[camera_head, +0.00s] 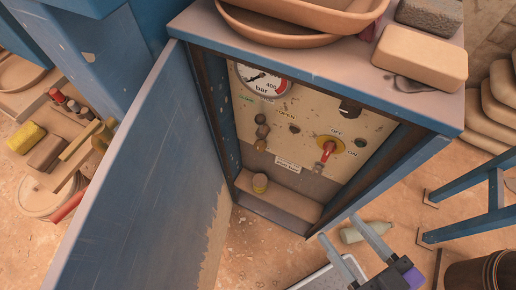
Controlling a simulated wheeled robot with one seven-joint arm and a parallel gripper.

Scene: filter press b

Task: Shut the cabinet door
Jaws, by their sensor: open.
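The blue metal cabinet (300,56) stands in the middle of the head view. Its door (150,190) is swung wide open to the left, hinged at the cabinet's left edge, with its blue face toward me. Inside is a panel (310,125) with a pressure gauge, small knobs and a red ON/OFF switch. My gripper (345,245) is at the lower right, in front of the cabinet's lower right corner. Its two grey fingers are apart with nothing between them. It is well to the right of the door and not touching it. The door's lower end is cut off by the frame.
Clay dishes (265,32) and a tan block (420,56) sit on the cabinet top. A bottle (364,231) lies on the floor behind my gripper. A blue stand (465,231) is at the right. A cluttered shelf (85,152) is left of the door. Floor shows between door and cabinet.

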